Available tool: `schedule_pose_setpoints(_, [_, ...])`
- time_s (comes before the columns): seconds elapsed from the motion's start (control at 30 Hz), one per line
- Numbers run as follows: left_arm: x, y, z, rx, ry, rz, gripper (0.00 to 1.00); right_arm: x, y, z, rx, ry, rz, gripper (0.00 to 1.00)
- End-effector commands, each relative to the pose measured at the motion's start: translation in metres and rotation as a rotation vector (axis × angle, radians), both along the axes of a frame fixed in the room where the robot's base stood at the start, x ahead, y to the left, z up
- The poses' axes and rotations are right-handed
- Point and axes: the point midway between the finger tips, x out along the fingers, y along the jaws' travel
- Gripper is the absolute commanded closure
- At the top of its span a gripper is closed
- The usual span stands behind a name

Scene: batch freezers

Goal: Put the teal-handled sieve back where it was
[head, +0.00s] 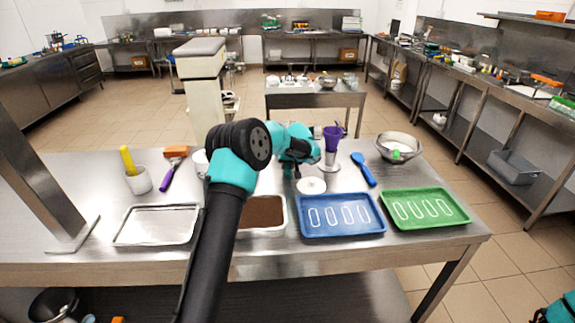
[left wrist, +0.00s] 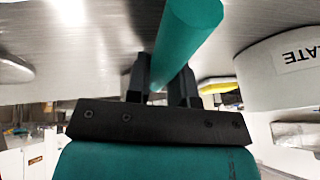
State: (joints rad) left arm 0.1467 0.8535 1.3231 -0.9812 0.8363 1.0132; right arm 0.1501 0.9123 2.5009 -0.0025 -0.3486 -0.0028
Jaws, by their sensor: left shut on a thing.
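My left gripper (head: 308,160) is above the steel table behind the blue tray, near a white round item (head: 311,186). In the left wrist view its two dark fingers (left wrist: 163,82) are shut on a thick teal handle (left wrist: 186,42), which rises from between them towards the top of the picture. I take this to be the handle of the teal-handled sieve. The sieve's bowl is not clearly seen in either view, and the arm hides part of the table. My right gripper is not in view.
On the table are a metal tray (head: 156,225), a brown-filled tray (head: 263,213), a blue tray (head: 341,227), a green tray (head: 426,220), a blue spatula (head: 363,170) and a steel bowl (head: 398,147). A purple piece (head: 333,137) stands beside the gripper. A labelled white tub (left wrist: 281,72) is close right.

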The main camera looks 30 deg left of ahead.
Motion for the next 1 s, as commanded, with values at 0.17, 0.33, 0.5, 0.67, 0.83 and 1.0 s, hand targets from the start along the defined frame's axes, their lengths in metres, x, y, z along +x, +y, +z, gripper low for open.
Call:
schedule_pose_setpoints(0.17, [0.000,0.000,-0.001,0.000,0.000,0.000,1.00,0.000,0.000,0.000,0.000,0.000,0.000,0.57])
schedule_pose_setpoints(0.33, [0.000,0.000,-0.003,0.000,0.000,0.000,0.70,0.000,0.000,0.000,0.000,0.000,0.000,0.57])
schedule_pose_setpoints(0.5, [0.000,0.000,-0.003,0.000,0.000,0.000,0.53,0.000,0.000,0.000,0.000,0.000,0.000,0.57])
schedule_pose_setpoints(0.67, [0.000,0.000,-0.003,0.000,0.000,0.000,0.53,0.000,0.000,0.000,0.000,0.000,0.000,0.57])
schedule_pose_setpoints(0.83, [0.000,0.000,0.000,0.001,-0.001,0.000,0.53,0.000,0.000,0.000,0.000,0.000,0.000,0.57])
schedule_pose_setpoints(1.0, [-0.003,-0.005,0.014,0.001,-0.003,-0.001,0.53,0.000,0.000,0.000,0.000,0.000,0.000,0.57])
